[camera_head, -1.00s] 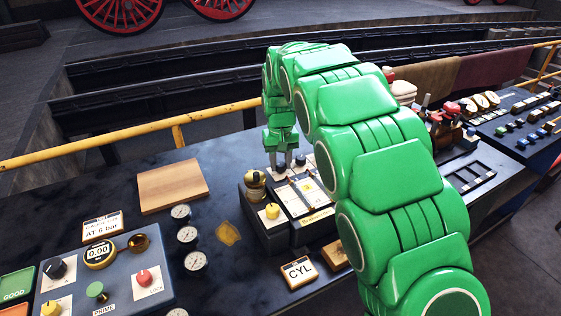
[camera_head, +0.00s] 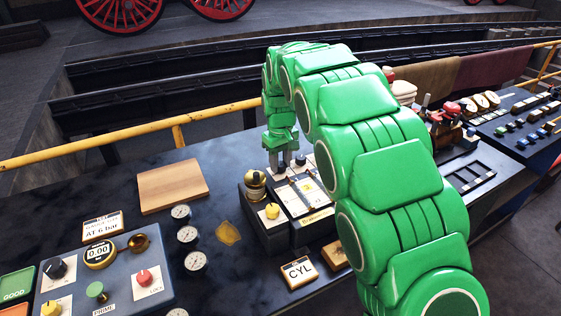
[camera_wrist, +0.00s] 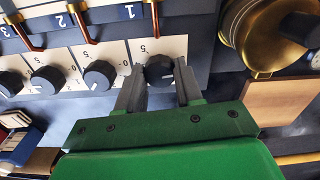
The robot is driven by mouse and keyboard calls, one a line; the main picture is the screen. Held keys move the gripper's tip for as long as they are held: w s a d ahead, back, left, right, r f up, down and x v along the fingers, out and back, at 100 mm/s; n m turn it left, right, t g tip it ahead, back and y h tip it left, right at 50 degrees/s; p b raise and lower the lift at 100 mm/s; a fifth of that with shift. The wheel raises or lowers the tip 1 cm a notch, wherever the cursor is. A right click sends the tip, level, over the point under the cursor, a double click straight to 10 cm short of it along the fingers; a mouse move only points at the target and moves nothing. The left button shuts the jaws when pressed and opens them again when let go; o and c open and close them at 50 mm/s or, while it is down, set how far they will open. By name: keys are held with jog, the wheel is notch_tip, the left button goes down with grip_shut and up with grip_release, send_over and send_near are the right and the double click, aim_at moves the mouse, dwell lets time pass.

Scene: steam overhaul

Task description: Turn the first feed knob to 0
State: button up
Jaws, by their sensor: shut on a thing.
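The first feed knob (camera_wrist: 160,70) is black and round, on a white scale plate below a label marked 1 in the wrist view. A 5 shows on the plate, but I cannot read the knob's setting. My gripper (camera_wrist: 160,73) is shut on this knob, one grey finger on each side. In the head view my gripper (camera_head: 279,160) points down at the back of the feed panel (camera_head: 300,192), and its fingers hide the knob.
Two more black knobs, second (camera_wrist: 100,75) and third (camera_wrist: 47,80), sit close to the left in the wrist view. Copper pipes (camera_wrist: 78,22) run above them. A brass fitting (camera_wrist: 262,38) stands at right. A wooden board (camera_head: 172,186) lies left of the panel.

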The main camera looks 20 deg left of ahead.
aim_at(281, 164)
jog(key=o, duration=1)
jog(key=shift+o, duration=0.2)
jog(key=shift+r, duration=0.15)
notch_tip(281, 164, up, 7)
jog(key=shift+r, duration=0.3)
